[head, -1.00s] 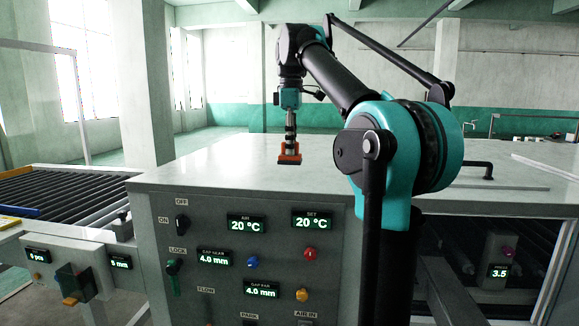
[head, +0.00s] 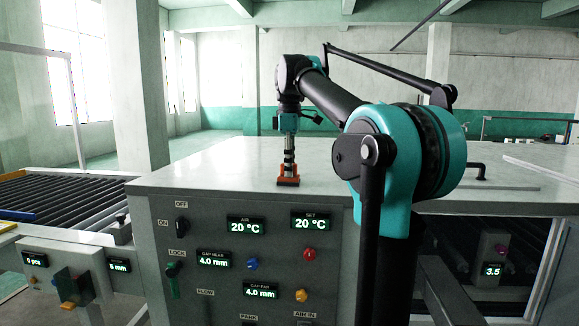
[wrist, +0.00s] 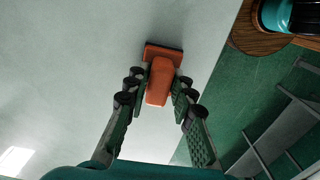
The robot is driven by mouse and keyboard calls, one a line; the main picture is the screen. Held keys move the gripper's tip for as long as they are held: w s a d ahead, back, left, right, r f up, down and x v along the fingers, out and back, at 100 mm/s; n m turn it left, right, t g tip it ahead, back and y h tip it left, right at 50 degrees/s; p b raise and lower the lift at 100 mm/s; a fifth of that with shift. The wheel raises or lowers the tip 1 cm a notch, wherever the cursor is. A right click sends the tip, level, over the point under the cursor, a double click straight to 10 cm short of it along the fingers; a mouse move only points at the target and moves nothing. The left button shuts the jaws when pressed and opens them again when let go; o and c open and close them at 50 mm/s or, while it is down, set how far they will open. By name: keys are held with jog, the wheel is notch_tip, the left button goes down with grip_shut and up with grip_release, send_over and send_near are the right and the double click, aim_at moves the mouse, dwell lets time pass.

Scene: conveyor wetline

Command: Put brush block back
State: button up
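The brush block (head: 288,181) is an orange block with a dark strip along its base. In the head view it is upright at the front part of the grey cabinet's top (head: 220,165), near the front edge. My gripper (head: 288,167) points straight down and is shut on the block's orange grip. In the wrist view the block (wrist: 161,82) sits between the two fingers of my gripper (wrist: 160,92), its wider bar beyond the fingertips. Whether its base touches the cabinet top, I cannot tell.
The cabinet front (head: 240,265) carries knobs, buttons and lit displays. A roller conveyor (head: 60,205) lies at the left, with a small control box (head: 62,270) before it. A black handle (head: 478,170) stands on the top at the right. The top left of the gripper is clear.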

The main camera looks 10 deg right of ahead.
jog(key=shift+o, duration=1.2)
notch_tip(320, 180, up, 12)
jog(key=shift+r, duration=0.15)
